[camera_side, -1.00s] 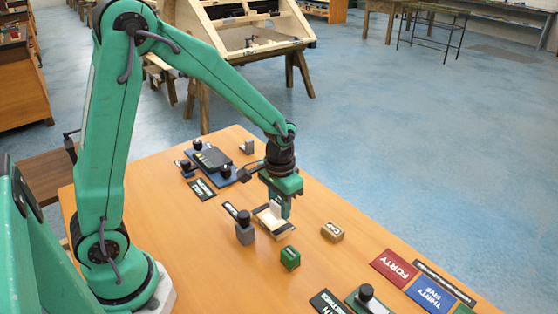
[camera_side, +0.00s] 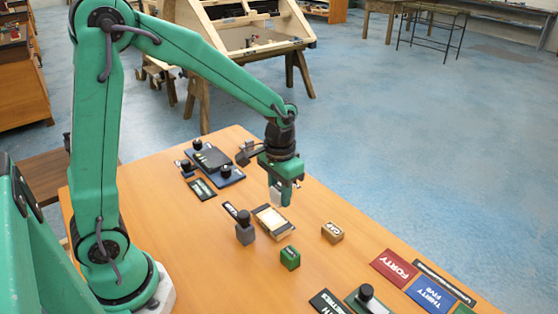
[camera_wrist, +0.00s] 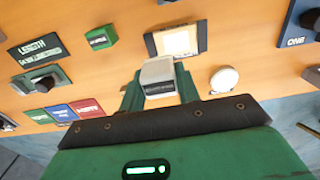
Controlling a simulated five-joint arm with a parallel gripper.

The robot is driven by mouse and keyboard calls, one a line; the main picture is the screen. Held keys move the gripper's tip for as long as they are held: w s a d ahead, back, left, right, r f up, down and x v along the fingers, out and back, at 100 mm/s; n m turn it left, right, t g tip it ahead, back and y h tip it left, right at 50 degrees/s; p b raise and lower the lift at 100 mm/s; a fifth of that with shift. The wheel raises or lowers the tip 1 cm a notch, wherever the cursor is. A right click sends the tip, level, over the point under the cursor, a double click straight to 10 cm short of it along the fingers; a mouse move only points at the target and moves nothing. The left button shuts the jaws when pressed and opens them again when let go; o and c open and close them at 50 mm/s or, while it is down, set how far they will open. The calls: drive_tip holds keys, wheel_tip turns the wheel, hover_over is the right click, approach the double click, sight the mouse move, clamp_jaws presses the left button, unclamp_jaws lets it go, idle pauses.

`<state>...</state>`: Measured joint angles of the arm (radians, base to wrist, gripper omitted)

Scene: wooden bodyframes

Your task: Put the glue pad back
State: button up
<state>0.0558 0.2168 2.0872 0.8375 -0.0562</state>
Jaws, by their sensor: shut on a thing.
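My gripper (camera_side: 278,186) is shut on a pale grey block (camera_wrist: 158,72), held clear above the table. In the wrist view, the block sits between the two green fingers and has a dark label I cannot read; it may be the glue pad. A shallow dark-edged tray (camera_side: 258,211) with a cream surface lies below and slightly to the left of my gripper in the side view. The tray (camera_wrist: 152,46) is beyond the held block in the wrist view.
A grey block with a dark knob (camera_side: 245,230) stands beside the tray. A green block (camera_side: 290,257) and a tan CAP block (camera_side: 332,232) are near. A blue tray (camera_side: 213,165) is at the back; coloured cards (camera_side: 393,268) lie at the right.

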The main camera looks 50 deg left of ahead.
drive_tip(key=w+d, duration=0.7)
drive_tip(key=d, duration=0.2)
hover_over(315, 207)
wheel_tip(315, 207, down, 6)
drive_tip(key=shift+a+f, duration=0.1)
drive_tip(key=shift+f, duration=2)
drive_tip(key=shift+f, duration=0.15)
drive_tip(key=o, duration=0.9)
